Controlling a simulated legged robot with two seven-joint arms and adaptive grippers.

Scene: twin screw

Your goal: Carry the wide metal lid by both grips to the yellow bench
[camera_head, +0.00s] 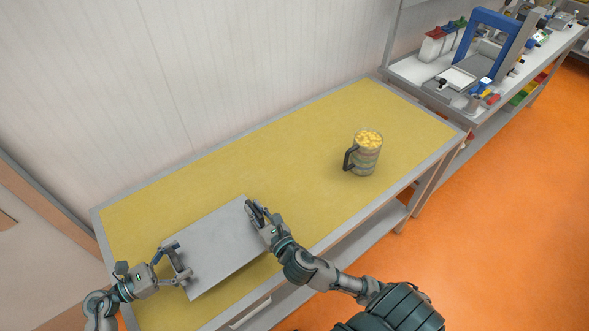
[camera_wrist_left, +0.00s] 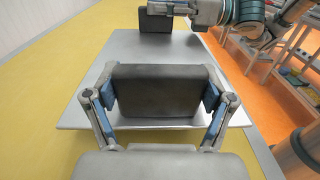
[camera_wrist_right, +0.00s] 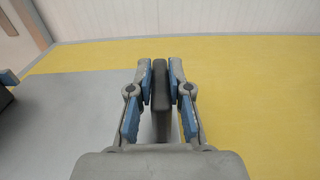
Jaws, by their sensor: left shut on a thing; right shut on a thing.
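The wide metal lid (camera_head: 218,246) is a flat grey plate over the near left part of the yellow bench (camera_head: 285,165). I cannot tell whether it touches the bench top. My left gripper (camera_head: 180,264) is at the lid's left end, and in the left wrist view it is shut on a dark block-shaped grip (camera_wrist_left: 160,92). My right gripper (camera_head: 258,212) is at the lid's right end, and in the right wrist view it is shut on the other dark grip (camera_wrist_right: 161,95), seen edge-on between the fingers. The lid also shows in the right wrist view (camera_wrist_right: 75,120).
A clear mug (camera_head: 364,155) with yellow pieces stands on the bench to the right of the lid. A white wall (camera_head: 200,80) runs behind the bench. A grey workbench (camera_head: 440,85) with equipment stands at the upper right. The bench middle is clear.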

